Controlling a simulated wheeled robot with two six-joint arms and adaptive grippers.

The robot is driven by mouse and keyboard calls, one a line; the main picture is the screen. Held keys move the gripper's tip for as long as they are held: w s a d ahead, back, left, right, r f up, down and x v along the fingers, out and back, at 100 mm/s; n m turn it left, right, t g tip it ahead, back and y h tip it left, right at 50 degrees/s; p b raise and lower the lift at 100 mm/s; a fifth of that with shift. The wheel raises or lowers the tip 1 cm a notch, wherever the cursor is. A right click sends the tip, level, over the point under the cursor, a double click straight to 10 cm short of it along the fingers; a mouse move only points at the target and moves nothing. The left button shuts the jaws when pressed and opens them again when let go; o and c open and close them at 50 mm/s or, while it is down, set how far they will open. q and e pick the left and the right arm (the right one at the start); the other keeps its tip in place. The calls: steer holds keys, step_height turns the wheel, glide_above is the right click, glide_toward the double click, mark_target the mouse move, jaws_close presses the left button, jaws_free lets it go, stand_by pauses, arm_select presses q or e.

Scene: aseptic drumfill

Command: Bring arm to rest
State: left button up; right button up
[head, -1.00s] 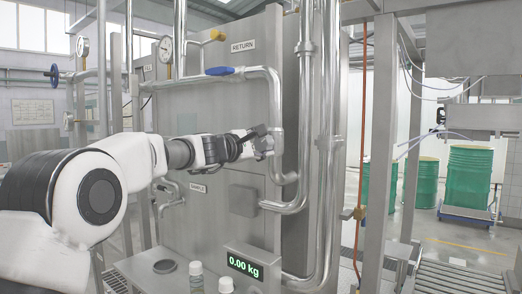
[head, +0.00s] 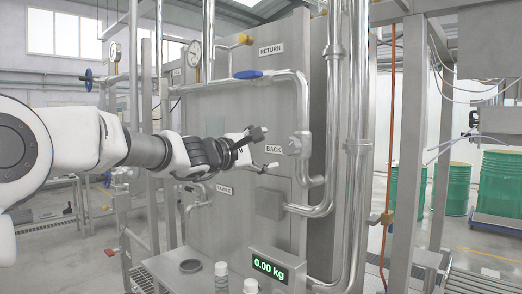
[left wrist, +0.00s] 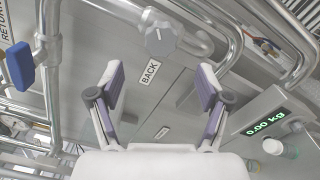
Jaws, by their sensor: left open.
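My left gripper (head: 262,150) is open and empty in front of the steel panel, just left of the BACK label (head: 273,149). In the left wrist view its two fingers (left wrist: 158,90) stand wide apart with nothing between them. A grey knob (head: 299,144) on the pipe sits to the right of the gripper in the head view; it also shows above the fingers in the left wrist view (left wrist: 161,38). The gripper appears clear of the knob. My left arm reaches in from the left, roughly level. My right gripper is not in view.
A pipe with a blue handle (head: 247,75) runs above the gripper. A scale display (head: 269,267) reads 0.00 kg below, with white-capped bottles (head: 250,286) beside it. Vertical pipes (head: 357,150) stand at the right. Green drums (head: 500,185) are far right.

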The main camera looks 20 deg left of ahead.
arm_select(q)
steer(key=shift+s+a+f, duration=0.15)
steer(key=shift+s+a, duration=0.05)
steer(key=shift+s, duration=0.45)
